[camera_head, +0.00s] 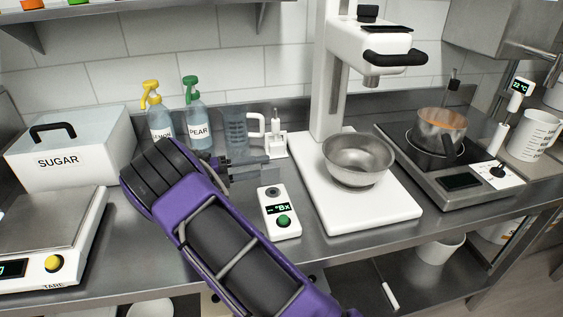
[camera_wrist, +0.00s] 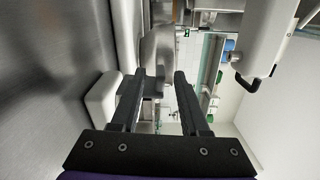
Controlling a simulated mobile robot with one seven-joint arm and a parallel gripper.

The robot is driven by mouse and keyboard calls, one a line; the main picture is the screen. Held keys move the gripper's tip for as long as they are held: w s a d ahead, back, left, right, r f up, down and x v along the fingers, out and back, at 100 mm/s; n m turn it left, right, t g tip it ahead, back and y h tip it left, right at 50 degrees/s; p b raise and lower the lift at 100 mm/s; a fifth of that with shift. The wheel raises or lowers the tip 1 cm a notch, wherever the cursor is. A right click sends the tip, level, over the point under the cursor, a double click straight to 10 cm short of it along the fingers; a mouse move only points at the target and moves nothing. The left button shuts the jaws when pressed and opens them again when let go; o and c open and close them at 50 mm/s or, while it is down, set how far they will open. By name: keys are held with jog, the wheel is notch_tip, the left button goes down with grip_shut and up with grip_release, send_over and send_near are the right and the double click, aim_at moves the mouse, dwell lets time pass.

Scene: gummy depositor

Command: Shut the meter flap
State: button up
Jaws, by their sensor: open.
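The meter (camera_head: 281,213) is a small white box on the steel counter, with a dark display reading "°Bx", a green button and a dark round spot at its far end. I cannot make out the flap clearly or tell its angle. My gripper (camera_head: 272,166) is just behind the meter's far end, fingers pointing right, open and with nothing seen between them. In the wrist view my gripper (camera_wrist: 160,76) shows its two fingers apart. A white rounded block beside the left finger looks like the meter (camera_wrist: 103,98).
A metal bowl (camera_head: 358,158) sits on the white stand base (camera_head: 395,207) right of the meter. A small white holder (camera_head: 273,140), a clear jug (camera_head: 235,130) and two spray bottles stand behind my gripper. A hot plate (camera_head: 440,178) with a pot is farther right. Counter in front of the meter is bare.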

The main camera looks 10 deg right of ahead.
jog(key=d, duration=0.6)
jog(key=shift+w, duration=0.15)
grip_shut()
